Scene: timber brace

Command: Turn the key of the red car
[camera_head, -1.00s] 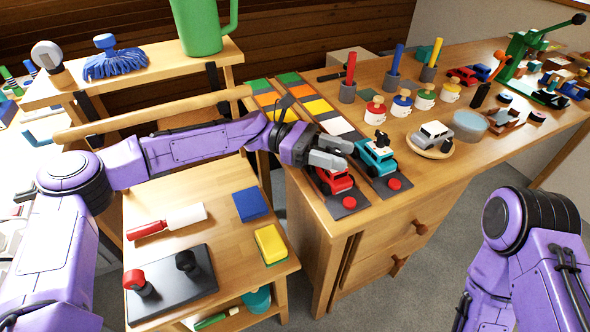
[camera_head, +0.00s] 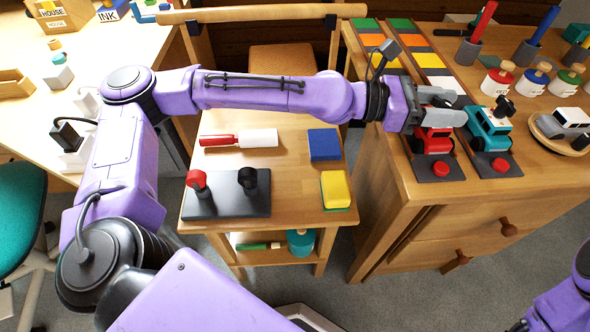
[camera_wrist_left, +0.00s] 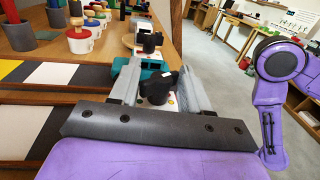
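The red car (camera_head: 433,141) sits on a dark pad with a red button, near the front left of the wooden cabinet top. My left gripper (camera_head: 456,108) is over its roof, fingers pointing right. In the left wrist view, a black key (camera_wrist_left: 157,86) stands between the two fingers, with small gaps apparent on both sides, so the gripper looks open around it. In the head view the fingers mostly hide this key. The teal car (camera_head: 487,129), with its own black key (camera_head: 504,106), stands just beyond the fingertips. My right gripper is out of view.
Red buttons (camera_head: 501,165) lie in front of the cars. A wooden plate with a silver car (camera_head: 570,122) is to the right. Lidded mugs (camera_head: 497,82) stand behind. A lower side table (camera_head: 290,165) holds a yellow sponge (camera_head: 336,189) and a black two-knob board (camera_head: 228,205).

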